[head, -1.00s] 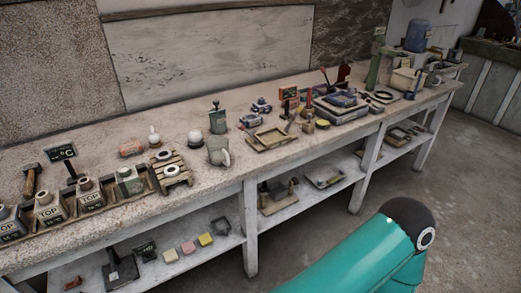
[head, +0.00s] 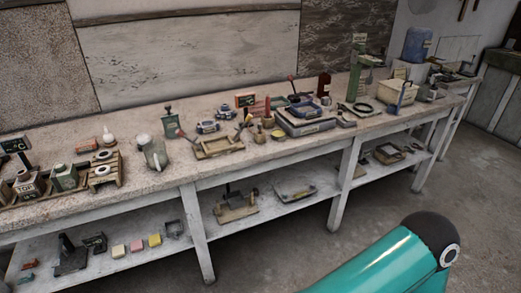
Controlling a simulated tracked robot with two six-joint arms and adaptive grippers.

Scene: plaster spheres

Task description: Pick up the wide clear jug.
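A pale grey-green, see-through jug (head: 155,155) with a handle stands upright near the front edge of the long workbench (head: 150,182), left of the middle of the head view. It looks like the wide clear jug. A white ball behind it overlaps its upper part. Neither of my grippers is in view. Only a teal link of my own arm shows at the bottom right, well away from the jug.
A wooden stand (head: 104,171) stands left of the jug and a wooden tray (head: 218,146) to its right. A dark green bottle (head: 171,122) stands behind it. A lower shelf (head: 275,205) holds several small items. The floor (head: 400,205) in front is clear.

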